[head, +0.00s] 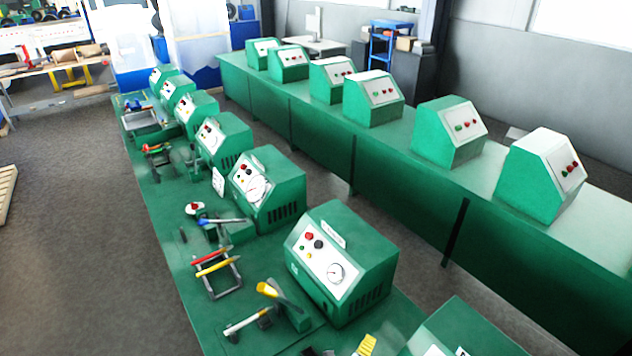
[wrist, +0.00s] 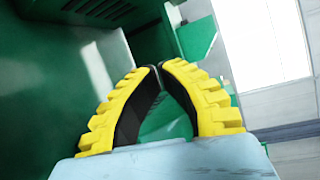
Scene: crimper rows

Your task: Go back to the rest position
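My gripper (wrist: 158,67) shows in the wrist view with two yellow ridged fingers lined in black. The fingertips meet or nearly meet, and I see nothing held between them. Green surface shows through the gap behind the tips. In the head view a yellow ridged piece (head: 366,345) at the bottom edge looks like one of my fingers; the rest is cut off. In the wrist view a green machine housing with vent slots (wrist: 100,75) stands to the left of the fingers; I cannot tell the distance.
In the head view, green control boxes line the near bench (head: 170,215) and the far bench (head: 400,165). The nearest full box (head: 340,262) stands close to the yellow piece. Hand tools, including a yellow-handled one (head: 280,296), lie along the near bench. Open floor (head: 70,250) is at the left.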

